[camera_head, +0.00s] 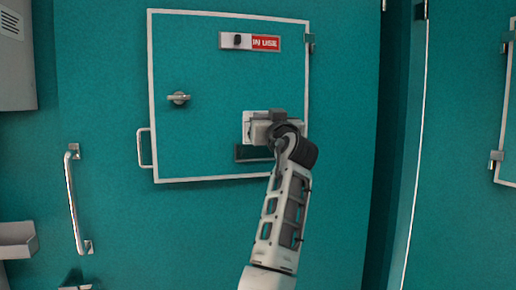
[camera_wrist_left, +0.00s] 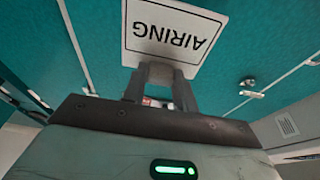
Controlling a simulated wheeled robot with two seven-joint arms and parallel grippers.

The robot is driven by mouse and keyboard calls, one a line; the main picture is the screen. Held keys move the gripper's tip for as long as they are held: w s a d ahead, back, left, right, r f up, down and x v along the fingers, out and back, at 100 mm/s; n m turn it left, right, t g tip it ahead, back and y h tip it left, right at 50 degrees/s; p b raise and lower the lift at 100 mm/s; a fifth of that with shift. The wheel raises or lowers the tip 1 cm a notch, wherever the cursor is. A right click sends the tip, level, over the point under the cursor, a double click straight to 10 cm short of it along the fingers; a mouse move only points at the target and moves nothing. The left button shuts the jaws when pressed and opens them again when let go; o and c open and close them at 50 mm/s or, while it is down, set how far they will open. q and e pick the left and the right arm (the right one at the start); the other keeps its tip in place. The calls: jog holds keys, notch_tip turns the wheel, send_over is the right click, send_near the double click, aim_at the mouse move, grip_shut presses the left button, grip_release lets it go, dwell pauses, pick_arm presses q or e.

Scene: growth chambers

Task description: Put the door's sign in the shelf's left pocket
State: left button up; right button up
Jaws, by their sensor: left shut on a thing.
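The sign (camera_wrist_left: 172,35) is a white plate with a dark border and the word AIRING, upside down in the left wrist view. My left gripper (camera_wrist_left: 163,78) is shut on its edge. In the head view the left gripper (camera_head: 272,122) is in front of the door's lower right part, and the sign (camera_head: 248,122) shows as a pale plate partly hidden by it. The small teal door (camera_head: 200,75) has a white frame and looks shut. A dark-rimmed holder (camera_head: 240,153) shows just below the sign. I cannot make out the shelf's left pocket.
A red and white IN USE slider (camera_head: 252,41) is high on the door. A knob (camera_head: 178,97) and a handle (camera_head: 145,148) are at its left. A long rail handle (camera_head: 76,200), a grey tray (camera_head: 17,240) and a grey box (camera_head: 15,65) are further left.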

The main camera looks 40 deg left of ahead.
pick_arm(q)
jog(key=shift+r+b+v, duration=0.2)
jog(key=shift+b+v, duration=0.2)
jog(key=shift+v, duration=0.8)
jog(key=shift+r+b+v, duration=0.25)
jog(key=shift+b+v, duration=0.1)
jog(key=shift+v, duration=0.85)
